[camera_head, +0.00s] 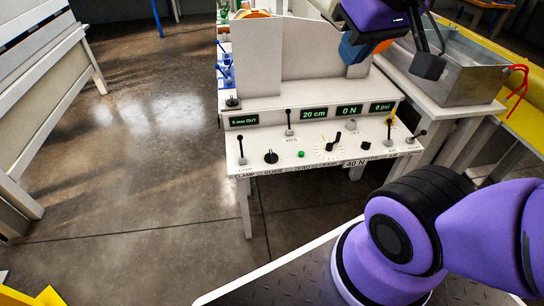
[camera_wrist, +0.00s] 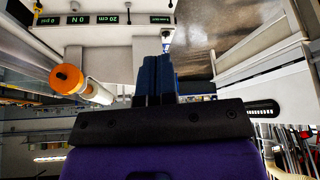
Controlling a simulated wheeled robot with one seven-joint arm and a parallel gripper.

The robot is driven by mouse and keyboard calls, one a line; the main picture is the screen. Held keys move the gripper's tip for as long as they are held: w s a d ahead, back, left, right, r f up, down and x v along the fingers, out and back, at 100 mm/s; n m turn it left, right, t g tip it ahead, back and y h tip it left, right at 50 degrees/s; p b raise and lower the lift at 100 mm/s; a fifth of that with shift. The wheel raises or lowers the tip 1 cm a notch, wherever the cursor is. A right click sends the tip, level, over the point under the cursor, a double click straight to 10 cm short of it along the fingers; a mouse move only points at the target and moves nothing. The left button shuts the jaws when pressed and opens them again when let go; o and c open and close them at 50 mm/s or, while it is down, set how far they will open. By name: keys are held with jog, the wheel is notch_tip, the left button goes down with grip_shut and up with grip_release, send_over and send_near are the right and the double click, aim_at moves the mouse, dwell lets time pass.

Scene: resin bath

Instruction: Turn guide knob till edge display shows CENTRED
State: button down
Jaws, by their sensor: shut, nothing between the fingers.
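The guide knob (camera_head: 271,157) is a small black knob above the GUIDE label, near the left end of the white control panel (camera_head: 365,149). The edge display (camera_head: 244,121) is a dark strip with green text at the panel's left, reading 5 mm OUT. It also shows in the wrist view (camera_wrist: 162,19). My gripper (camera_wrist: 157,60) has its blue fingers together with nothing between them. In the head view my gripper (camera_head: 350,52) is high at the upper right, above and behind the panel, apart from the knob. The guide knob does not show clearly in the wrist view.
Black levers (camera_head: 289,122) stand upright near the knob, one (camera_head: 241,150) to its left. A green button (camera_head: 301,154) and a crank dial (camera_head: 328,147) lie to its right. Other displays read 20 cm, 0 N and 0 psi. A metal tank (camera_head: 470,75) stands right. Floor left is clear.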

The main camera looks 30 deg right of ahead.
jog(key=c, duration=1.3)
grip_release()
jog(key=shift+w, duration=0.15)
jog(key=o, duration=1.1)
jog(key=shift+n+g+h, duration=0.3)
jog(key=shift+n, duration=0.2)
jog(key=w, duration=0.4)
jog(key=shift+w+d+r, duration=0.1)
jog(key=shift+w+d, duration=0.2)
jog(key=shift+w, duration=0.1)
jog(key=shift+c, duration=0.2)
jog(key=shift+o, duration=0.6)
jog(key=w+d+f+n+g+h, duration=0.1)
jog(key=w+f+n, duration=0.1)
jog(key=w, duration=0.7)
jog(key=shift+w+d, duration=0.25)
jog(key=shift+w, duration=0.05)
jog(key=n+g+y, duration=0.2)
jog(key=n+g, duration=0.2)
jog(key=n, duration=0.7)
send_over(271, 154)
notch_tip(271, 154, down, 49)
notch_tip(271, 154, down, 12)
jog(key=shift+d+r, duration=0.1)
jog(key=shift+r, duration=0.05)
